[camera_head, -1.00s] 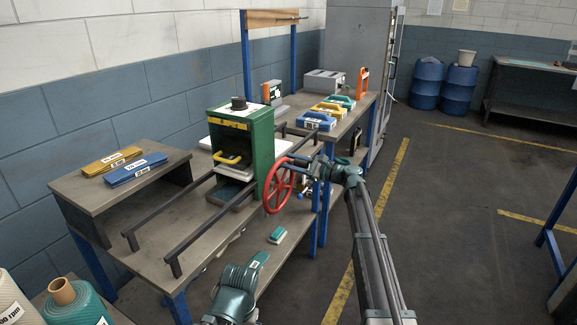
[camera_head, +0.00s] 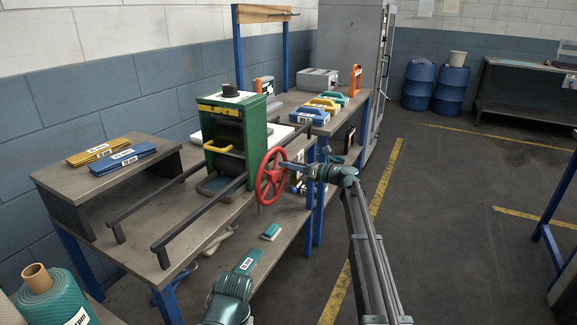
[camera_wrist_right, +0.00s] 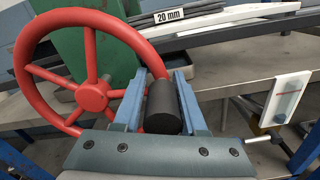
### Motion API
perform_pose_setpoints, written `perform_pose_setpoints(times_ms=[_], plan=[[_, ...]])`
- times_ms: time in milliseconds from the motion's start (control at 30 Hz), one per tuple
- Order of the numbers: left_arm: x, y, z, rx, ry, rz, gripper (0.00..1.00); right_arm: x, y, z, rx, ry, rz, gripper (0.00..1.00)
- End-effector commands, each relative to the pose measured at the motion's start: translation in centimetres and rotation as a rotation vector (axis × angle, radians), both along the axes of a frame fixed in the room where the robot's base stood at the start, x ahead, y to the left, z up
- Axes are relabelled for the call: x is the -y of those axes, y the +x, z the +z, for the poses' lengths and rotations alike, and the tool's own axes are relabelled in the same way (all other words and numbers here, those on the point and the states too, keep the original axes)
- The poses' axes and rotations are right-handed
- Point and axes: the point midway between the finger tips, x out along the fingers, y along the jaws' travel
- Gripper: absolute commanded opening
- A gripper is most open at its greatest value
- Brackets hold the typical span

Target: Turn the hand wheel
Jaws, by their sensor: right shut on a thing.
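The red hand wheel (camera_head: 271,175) is mounted on the right side of the green machine (camera_head: 254,135). It has several spokes and a black cylindrical handle (camera_wrist_right: 163,108) at its rim. My right gripper (camera_head: 284,164) is at the wheel's upper right edge. In the right wrist view its two blue fingers (camera_wrist_right: 160,84) stand on either side of the black handle and are shut on it. The hub and much of the red rim show to the left of the fingers. The left arm shows only in part at the bottom of the head view; its gripper is not seen.
The machine stands on a workbench with two dark rails (camera_head: 190,221). Blue and yellow cases (camera_head: 310,115) lie on the bench behind. Open floor lies right of my right arm.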

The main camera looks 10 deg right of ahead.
Motion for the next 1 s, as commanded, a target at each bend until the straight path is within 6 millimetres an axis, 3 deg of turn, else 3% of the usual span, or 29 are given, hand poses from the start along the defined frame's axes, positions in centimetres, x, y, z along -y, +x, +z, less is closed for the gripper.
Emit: perform_pose_setpoints(times_ms=[767,800,900,1000], plan=[[0.0,0.0,-0.71,0.0,0.0,0.0,0.88,0.45,0.51,-0.63,-0.071,0.056,-0.014,0.0],[0.0,0.0,-0.71,0.0,0.0,0.0,0.88,0.47,0.53,-0.63,-0.069,0.056,-0.014,0.48],[0.0,0.0,-0.72,0.0,0.0,0.0,0.88,0.44,0.48,-0.64,-0.069,0.055,-0.014,0.66],[0.0,0.0,-0.73,0.0,0.0,0.0,0.88,0.36,0.38,-0.68,-0.069,0.053,-0.011,0.66]])
